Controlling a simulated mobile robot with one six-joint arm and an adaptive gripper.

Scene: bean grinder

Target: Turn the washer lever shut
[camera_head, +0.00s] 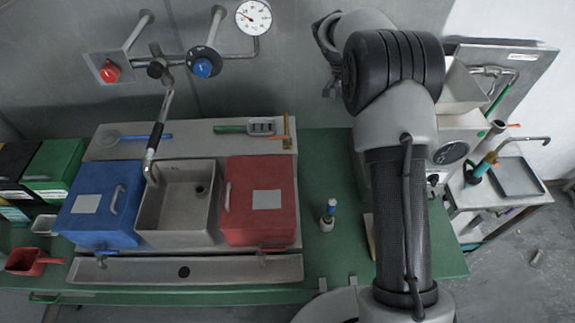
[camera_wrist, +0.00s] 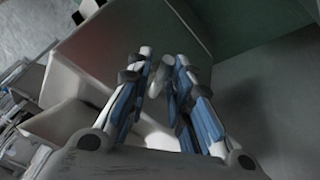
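My gripper (camera_wrist: 164,58) points at a pale housing in the wrist view, its two blue-and-white fingers apart. A grey rounded rod end (camera_wrist: 160,76), perhaps the washer lever, shows between the fingers. It lies close to the right finger, with a small gap seeming to remain on the left; contact is unclear. In the head view my arm covers much of the machine (camera_head: 463,125) on the right, and I cannot make out the washer lever there. The fingers are not clear in the head view.
A grey sink (camera_head: 150,218) sits between a blue box (camera_head: 98,205) and a red box (camera_head: 262,200). A small bottle (camera_head: 328,215) stands on the green bench (camera_head: 325,170). Wall valves and a gauge (camera_head: 254,17) are at the back. A side table (camera_head: 500,203) stands right.

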